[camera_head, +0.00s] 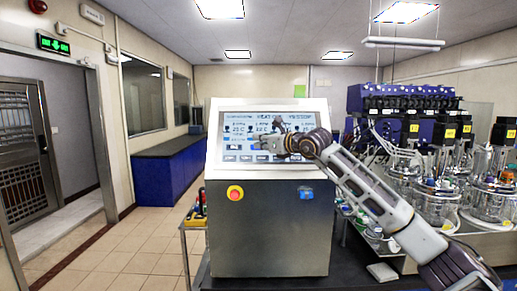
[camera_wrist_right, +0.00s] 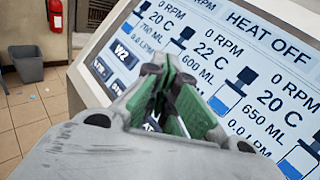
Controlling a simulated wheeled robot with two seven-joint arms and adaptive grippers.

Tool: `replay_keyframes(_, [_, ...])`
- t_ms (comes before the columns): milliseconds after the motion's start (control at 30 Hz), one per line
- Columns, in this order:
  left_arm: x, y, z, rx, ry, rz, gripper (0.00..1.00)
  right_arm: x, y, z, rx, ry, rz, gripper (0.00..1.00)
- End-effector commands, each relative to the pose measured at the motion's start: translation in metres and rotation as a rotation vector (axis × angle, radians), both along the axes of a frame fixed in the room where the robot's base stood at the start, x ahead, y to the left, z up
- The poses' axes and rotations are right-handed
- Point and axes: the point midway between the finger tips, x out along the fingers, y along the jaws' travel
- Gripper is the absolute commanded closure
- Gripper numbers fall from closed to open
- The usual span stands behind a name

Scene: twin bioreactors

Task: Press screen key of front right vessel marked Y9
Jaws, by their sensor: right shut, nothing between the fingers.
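The touch screen (camera_head: 230,125) sits on a steel control cabinet and shows vessel readings, with a row of small dark keys low on it. My right gripper (camera_head: 268,144) is shut and empty, in front of the screen's lower middle. In the right wrist view the screen (camera_wrist_right: 240,40) shows columns with RPM, temperature and ML values. A dark key (camera_wrist_right: 122,54) reads like W2. Another dark key is mostly hidden behind my shut fingers (camera_wrist_right: 165,75). I cannot tell whether the fingertips touch the screen. No Y9 label is readable. My left gripper is out of view.
Glass vessels (camera_head: 437,205) with dark motors and yellow tags stand at the right, near my right arm. A grey bin (camera_wrist_right: 26,64) stands on the floor. The floor at left is clear.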

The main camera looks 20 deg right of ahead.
Motion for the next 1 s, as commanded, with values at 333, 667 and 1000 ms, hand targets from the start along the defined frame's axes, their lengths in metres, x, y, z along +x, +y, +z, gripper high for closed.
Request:
replay_keyframes(333, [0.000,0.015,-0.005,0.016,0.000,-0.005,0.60,-0.006,0.001,0.002,0.000,0.001,-0.001,1.00])
replay_keyframes(667, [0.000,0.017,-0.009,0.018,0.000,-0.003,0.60,-0.014,0.004,0.008,0.000,0.000,0.000,1.00])
replay_keyframes(1000, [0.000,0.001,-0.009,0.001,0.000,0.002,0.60,-0.014,0.004,0.008,0.000,0.000,0.000,1.00])
